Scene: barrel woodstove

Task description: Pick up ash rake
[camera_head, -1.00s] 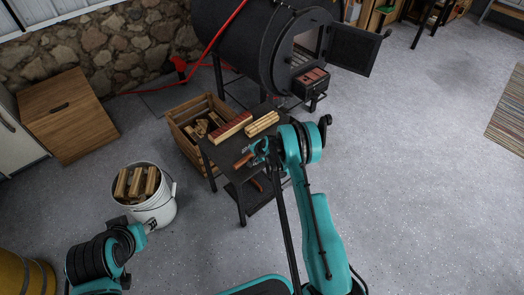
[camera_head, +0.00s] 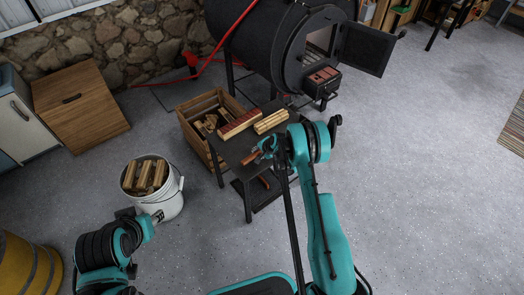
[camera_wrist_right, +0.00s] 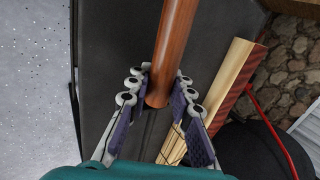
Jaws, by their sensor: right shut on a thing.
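The ash rake's reddish-brown wooden handle (camera_wrist_right: 172,50) runs between the fingers of my right gripper (camera_wrist_right: 162,80) in the wrist view, its near end close to the palm. The fingers are shut on the handle. In the head view my right gripper (camera_head: 265,148) is over the near edge of the small dark table (camera_head: 236,150), with the handle (camera_head: 250,158) showing just left of it. The rake's far end cannot be made out. My left gripper (camera_head: 152,215) is at the lower left by the white bucket; its fingers are too unclear to tell their state.
Light wood sticks (camera_head: 270,121) and a red-topped bundle (camera_head: 239,124) lie on the table. Behind it are a log crate (camera_head: 187,133) and the black barrel stove (camera_head: 262,45) with its door (camera_head: 364,48) open. The white bucket (camera_head: 168,205) holds wood. Floor at right is clear.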

